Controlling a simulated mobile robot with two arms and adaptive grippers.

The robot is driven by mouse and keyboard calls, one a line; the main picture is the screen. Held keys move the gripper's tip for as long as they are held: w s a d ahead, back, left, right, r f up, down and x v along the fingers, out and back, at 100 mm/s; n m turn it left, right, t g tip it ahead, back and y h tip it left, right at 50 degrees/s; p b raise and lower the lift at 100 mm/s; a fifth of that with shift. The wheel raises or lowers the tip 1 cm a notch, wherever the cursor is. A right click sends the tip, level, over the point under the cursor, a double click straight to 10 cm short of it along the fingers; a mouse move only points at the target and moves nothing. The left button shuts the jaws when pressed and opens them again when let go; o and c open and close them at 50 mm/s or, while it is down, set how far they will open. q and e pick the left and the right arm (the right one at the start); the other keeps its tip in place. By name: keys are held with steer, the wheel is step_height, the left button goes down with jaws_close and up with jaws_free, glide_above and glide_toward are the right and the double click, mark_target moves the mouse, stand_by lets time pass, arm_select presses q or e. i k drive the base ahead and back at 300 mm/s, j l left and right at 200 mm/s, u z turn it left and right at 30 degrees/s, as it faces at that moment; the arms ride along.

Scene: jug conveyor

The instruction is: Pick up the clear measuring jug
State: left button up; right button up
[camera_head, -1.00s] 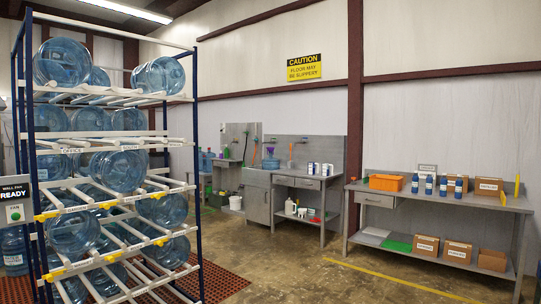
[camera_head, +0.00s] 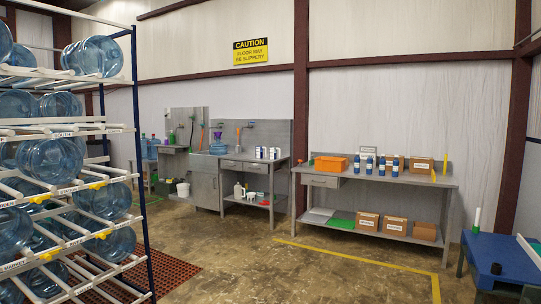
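I cannot make out a clear measuring jug for certain at this distance. A bluish translucent vessel (camera_head: 218,144) stands at the sink (camera_head: 206,160) against the back wall. A white jug-like container (camera_head: 239,190) stands on the lower shelf of the steel bench (camera_head: 240,168) beside the sink, with small items near it. Neither of my grippers is in view.
A rack of large blue water bottles (camera_head: 50,160) fills the left side. A steel table (camera_head: 440,181) with an orange bin (camera_head: 330,163), bottles and cardboard boxes stands at the back right. A blue platform (camera_head: 500,258) is at the right edge. The middle floor is clear.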

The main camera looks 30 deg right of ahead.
mark_target(273, 150)
steer(key=i+l+z, duration=0.25)
steer(key=i+z, duration=0.5)
steer(key=i, duration=4.65)
